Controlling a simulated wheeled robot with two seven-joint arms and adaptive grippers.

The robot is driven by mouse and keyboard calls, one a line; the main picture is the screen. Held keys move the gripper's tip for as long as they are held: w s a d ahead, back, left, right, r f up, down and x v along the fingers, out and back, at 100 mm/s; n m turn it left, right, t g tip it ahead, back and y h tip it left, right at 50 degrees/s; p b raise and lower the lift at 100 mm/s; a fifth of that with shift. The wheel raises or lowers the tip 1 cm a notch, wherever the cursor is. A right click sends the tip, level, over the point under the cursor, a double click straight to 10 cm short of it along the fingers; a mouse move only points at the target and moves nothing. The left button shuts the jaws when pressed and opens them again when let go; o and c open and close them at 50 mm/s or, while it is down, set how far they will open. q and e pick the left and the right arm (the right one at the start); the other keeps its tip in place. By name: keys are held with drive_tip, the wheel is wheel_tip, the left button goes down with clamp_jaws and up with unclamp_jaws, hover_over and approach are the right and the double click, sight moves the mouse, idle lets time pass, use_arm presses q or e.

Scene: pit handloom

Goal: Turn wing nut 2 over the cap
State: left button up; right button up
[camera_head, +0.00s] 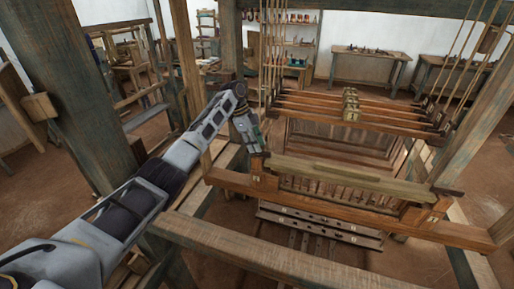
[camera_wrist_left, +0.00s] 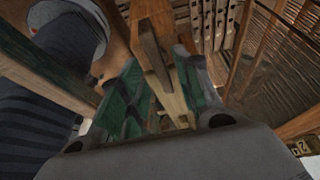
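My left gripper (camera_head: 257,149) is at the left end of the loom's pale upper bar (camera_head: 345,178), by a wooden end block (camera_head: 263,180). I cannot tell whether this bar is the cap. In the left wrist view the two fingers of my left gripper (camera_wrist_left: 157,62) stand apart, one on each side of a wooden piece (camera_wrist_left: 151,45). I cannot tell whether they touch it. Wing nut 2 cannot be made out in either view; it is too small or hidden by the fingers. My right gripper is not in view.
A thick front beam (camera_head: 270,254) crosses below the bar. Several harness bars (camera_head: 345,108) with hanging cords stand behind it. A large post (camera_head: 75,85) rises at the left beside my arm. Slatted loom parts (camera_wrist_left: 268,55) lie right of the fingers.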

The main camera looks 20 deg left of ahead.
use_arm(q)
drive_tip(key=v, duration=1)
idle(0.5)
